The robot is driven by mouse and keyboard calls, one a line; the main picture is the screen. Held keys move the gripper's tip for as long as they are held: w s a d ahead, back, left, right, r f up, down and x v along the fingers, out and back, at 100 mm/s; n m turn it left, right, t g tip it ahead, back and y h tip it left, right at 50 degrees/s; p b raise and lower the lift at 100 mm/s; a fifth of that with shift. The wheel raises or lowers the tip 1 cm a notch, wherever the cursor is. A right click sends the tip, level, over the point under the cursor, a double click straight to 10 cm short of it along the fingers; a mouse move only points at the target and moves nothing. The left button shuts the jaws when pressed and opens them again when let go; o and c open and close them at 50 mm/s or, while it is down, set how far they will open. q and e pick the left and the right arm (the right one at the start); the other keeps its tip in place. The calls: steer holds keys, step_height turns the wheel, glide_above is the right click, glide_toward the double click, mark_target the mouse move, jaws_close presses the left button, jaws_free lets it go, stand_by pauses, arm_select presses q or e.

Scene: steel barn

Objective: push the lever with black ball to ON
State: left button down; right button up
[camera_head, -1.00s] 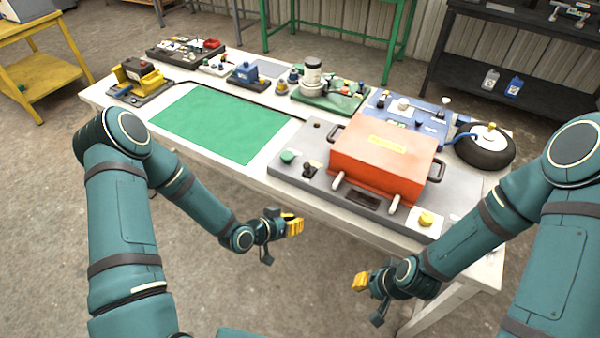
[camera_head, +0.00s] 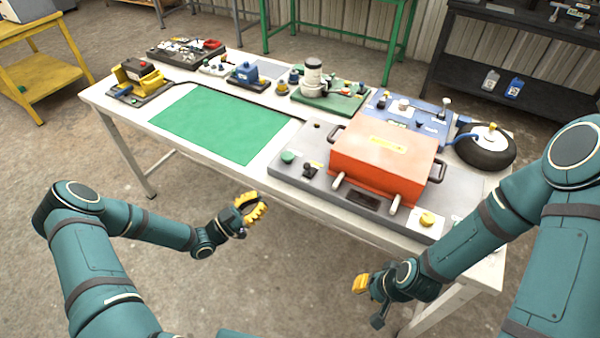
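A small black-topped control that looks like the lever with the black ball (camera_head: 309,171) stands on the grey panel (camera_head: 283,176), left of the orange box (camera_head: 375,165). Any ON marking is too small to read. My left gripper (camera_head: 252,207), with yellow fingers, is in the air in front of the table's near edge, left of and apart from the lever. My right gripper (camera_head: 361,283) is lower, in front of the table and below the orange box, touching nothing. Whether either gripper's fingers are open or shut is unclear at this size.
A green button (camera_head: 288,157) sits beside the lever and a yellow button (camera_head: 427,219) at the panel's right. The orange box has handles close to the lever. A green mat (camera_head: 225,122) lies flat and clear on the table. A black tyre (camera_head: 484,148) is at the right.

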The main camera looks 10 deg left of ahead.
mark_target(304, 166)
arm_select(q)
steer(key=p+x, duration=0.1)
steer(key=x, duration=1.3)
arm_select(e)
steer(key=shift+w+r, duration=0.25)
steer(key=shift+r, duration=0.4)
arm_select(q)
steer(key=shift+w+d+r+n+g+y+p, duration=0.1)
steer(key=shift+w+r+n+g+y+p, duration=0.2)
steer(key=shift+r+n+y+p, duration=0.25)
arm_select(e)
steer(key=shift+r, duration=0.25)
arm_select(q)
steer(key=shift+w+r+g+y, duration=0.15)
steer(key=shift+w+g+y, duration=0.05)
steer(key=shift+g+y, duration=0.25)
steer(key=shift+w+d+r+n+g+y, duration=0.25)
steer(key=shift+w+r+n+g+y, duration=0.15)
steer(key=shift+w+n+g+y, duration=0.25)
steer(key=shift+w+d+r+n+g+y+p, duration=0.2)
steer(key=shift+w+n+g+y+p, duration=0.3)
steer(key=shift+g+y, duration=0.35)
steer(key=shift+f, duration=0.15)
arm_select(e)
steer(key=shift+w+d+r, duration=0.1)
steer(key=shift+w+r, duration=0.25)
steer(key=shift+r, duration=0.25)
steer(key=shift+s, duration=0.1)
